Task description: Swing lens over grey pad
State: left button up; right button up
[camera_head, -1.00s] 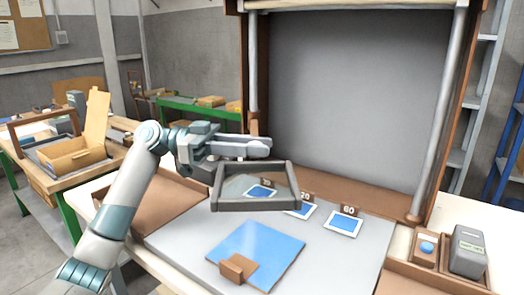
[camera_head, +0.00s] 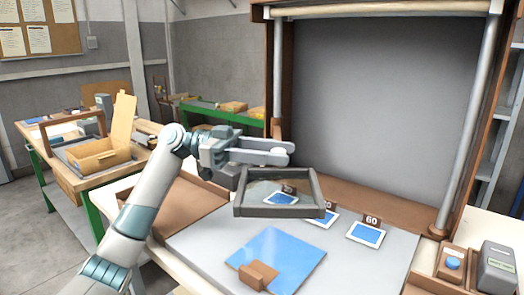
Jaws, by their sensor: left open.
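The lens is a dark grey tilted rectangular frame (camera_head: 279,211) with a clear pane, in the middle of the head view. Through its pane a small blue-and-white card (camera_head: 281,198) with a brown tag shows. My left gripper (camera_head: 284,152) is just behind and above the frame's far edge, its two fingers pointing right. The grey surface (camera_head: 385,262) lies flat on the table beneath the lens. I cannot tell a separate grey pad apart on it. My right gripper is out of view.
A blue square sheet (camera_head: 280,252) with a brown block (camera_head: 258,275) lies in front of the lens. A tall grey panel (camera_head: 385,110) rises behind. A blue button box (camera_head: 452,263) and a grey device (camera_head: 497,268) are at right.

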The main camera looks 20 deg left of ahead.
pick_arm(q)
jog(key=shift+a, duration=0.15)
jog(key=s+a+b, duration=0.1)
jog(key=a, duration=1.6)
jog(key=shift+s+a, duration=0.15)
jog(key=shift+s, duration=0.05)
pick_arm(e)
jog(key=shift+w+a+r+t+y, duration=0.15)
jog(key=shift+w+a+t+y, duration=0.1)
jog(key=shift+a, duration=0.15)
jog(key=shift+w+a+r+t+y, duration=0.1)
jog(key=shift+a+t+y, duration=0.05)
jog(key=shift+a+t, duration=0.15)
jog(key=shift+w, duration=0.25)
